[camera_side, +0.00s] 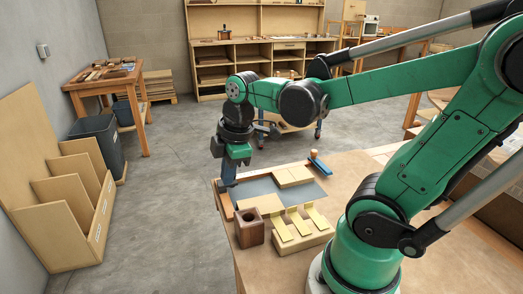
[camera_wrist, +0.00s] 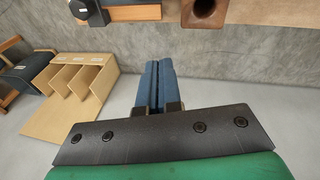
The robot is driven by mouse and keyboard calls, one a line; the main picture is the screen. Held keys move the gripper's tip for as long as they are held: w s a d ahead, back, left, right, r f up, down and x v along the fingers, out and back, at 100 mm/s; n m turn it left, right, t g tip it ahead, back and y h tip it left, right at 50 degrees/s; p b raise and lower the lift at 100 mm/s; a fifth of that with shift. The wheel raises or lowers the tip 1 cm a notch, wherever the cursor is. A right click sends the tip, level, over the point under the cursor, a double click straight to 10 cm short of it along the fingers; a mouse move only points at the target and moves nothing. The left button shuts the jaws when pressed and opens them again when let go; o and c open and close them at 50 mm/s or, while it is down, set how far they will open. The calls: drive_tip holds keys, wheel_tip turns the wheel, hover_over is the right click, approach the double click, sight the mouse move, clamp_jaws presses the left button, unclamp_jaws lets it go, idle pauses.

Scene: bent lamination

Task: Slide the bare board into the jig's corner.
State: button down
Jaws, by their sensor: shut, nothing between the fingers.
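My gripper (camera_side: 230,185) points down at the left edge of the workbench in the side view. In the wrist view its two blue fingers (camera_wrist: 155,90) are together with nothing between them. A wooden rail (camera_side: 224,203), which looks like part of the jig, runs along the bench's left edge by the fingers. A pale flat board (camera_side: 263,203) lies at the front of a grey-blue sheet (camera_side: 262,187). Another pale piece (camera_side: 293,176) lies at its back. I cannot tell which is the bare board. The gripper appears apart from both; contact with the rail is unclear.
A dark wooden block with a hole (camera_side: 250,232) stands at the front and shows in the wrist view (camera_wrist: 222,14). Beside it is a pale block with three bent strips (camera_side: 300,232). A blue tool with a wooden knob (camera_side: 320,166) sits behind. The bench's right side (camera_side: 345,175) has free room.

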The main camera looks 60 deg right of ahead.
sight(264, 211)
drive_tip(key=s+d+f+n+g+y, duration=0.25)
drive_tip(key=d+n+g, duration=0.35)
drive_tip(key=n, duration=1)
drive_tip(key=shift+n+t, duration=0.3)
drive_tip(key=x, duration=0.9)
drive_tip(key=shift+s+d+f, duration=0.2)
drive_tip(key=shift+s+f, duration=0.1)
drive_tip(key=w+d, duration=0.6)
drive_tip(key=shift+w+d, duration=0.35)
